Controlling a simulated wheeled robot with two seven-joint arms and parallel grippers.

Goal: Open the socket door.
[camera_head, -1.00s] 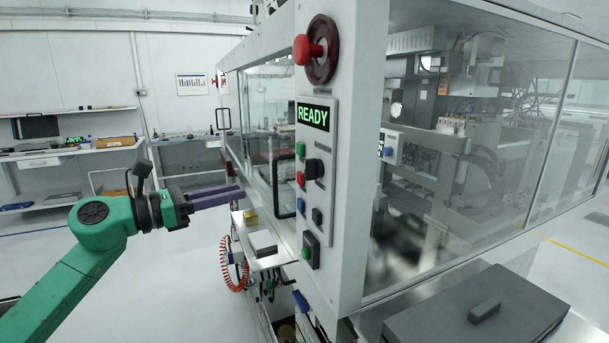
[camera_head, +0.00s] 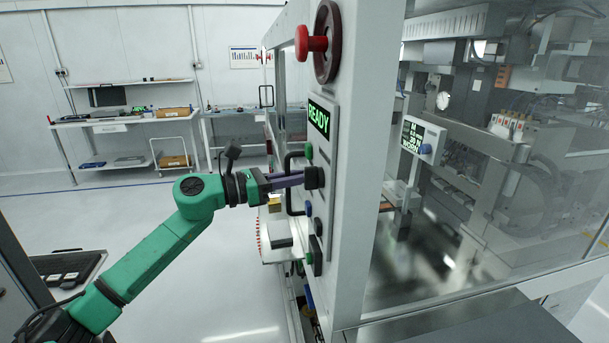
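The machine's front door, which I take to be the socket door, shows edge-on as a narrow glass strip left of the control panel (camera_head: 322,140). Its black loop handle (camera_head: 288,165) stands out to the left of the panel. My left gripper (camera_head: 297,181) comes in from the left on the green arm. Its purple fingers point right and overlap the handle in the picture. I cannot tell whether they touch it or how far apart they are; the fingertips are hard to see against the panel edge. My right gripper is out of view.
A red knob (camera_head: 312,43) and a green READY display (camera_head: 318,117) are on the machine post. A second black handle (camera_head: 266,96) is farther back. The floor left of the machine is open.

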